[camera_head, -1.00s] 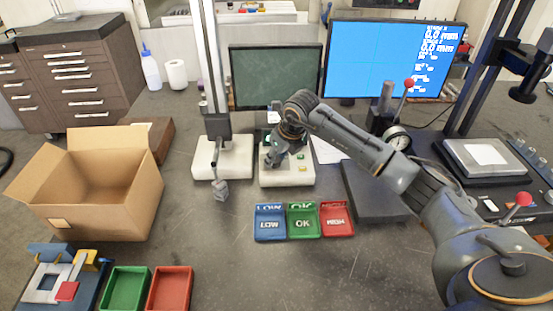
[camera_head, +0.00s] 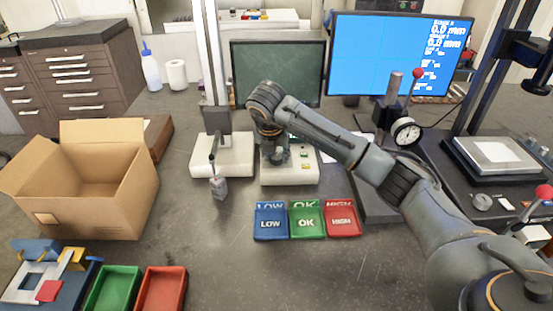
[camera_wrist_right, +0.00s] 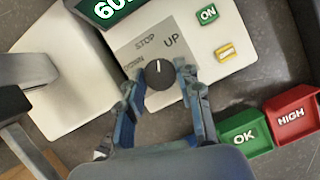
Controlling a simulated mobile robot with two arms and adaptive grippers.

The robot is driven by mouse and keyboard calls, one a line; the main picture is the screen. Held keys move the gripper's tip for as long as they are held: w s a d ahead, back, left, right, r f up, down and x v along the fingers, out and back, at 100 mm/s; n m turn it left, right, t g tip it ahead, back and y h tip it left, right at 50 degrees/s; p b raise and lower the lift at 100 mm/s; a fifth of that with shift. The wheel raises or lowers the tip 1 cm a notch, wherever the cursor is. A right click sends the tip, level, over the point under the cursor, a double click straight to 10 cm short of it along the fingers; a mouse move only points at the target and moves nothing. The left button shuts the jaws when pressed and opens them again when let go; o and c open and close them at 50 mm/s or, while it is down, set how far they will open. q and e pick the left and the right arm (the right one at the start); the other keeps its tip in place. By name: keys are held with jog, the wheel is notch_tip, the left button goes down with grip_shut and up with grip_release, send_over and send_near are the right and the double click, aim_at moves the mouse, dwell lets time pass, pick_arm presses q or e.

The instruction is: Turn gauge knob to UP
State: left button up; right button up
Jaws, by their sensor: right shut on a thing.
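The gauge knob (camera_wrist_right: 159,74) is dark and round, on a grey panel marked STOP, UP and DOWN. Its white pointer line points up in the right wrist view, between the STOP and UP labels. My right gripper (camera_wrist_right: 160,82) has one finger on each side of the knob and is shut on it. In the head view the right gripper (camera_head: 276,160) is over the white gauge control box (camera_head: 290,177) and hides the knob there. My left gripper is not in view.
A green ON button (camera_wrist_right: 207,14) and a yellow button (camera_wrist_right: 225,51) sit beside the knob panel. LOW (camera_head: 270,222), OK (camera_head: 306,222) and HIGH (camera_head: 342,221) bins stand in front. The gauge stand (camera_head: 222,158) is just left. An open cardboard box (camera_head: 90,200) is further left.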

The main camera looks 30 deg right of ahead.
jog(key=shift+w+m+g+h+b, duration=0.1)
jog(key=shift+m+g+h+b, duration=0.35)
jog(key=shift+m, duration=0.85)
jog(key=o, duration=1.2)
jog(key=shift+c, duration=0.2)
jog(key=v, duration=1.2)
jog(key=shift+d, duration=0.1)
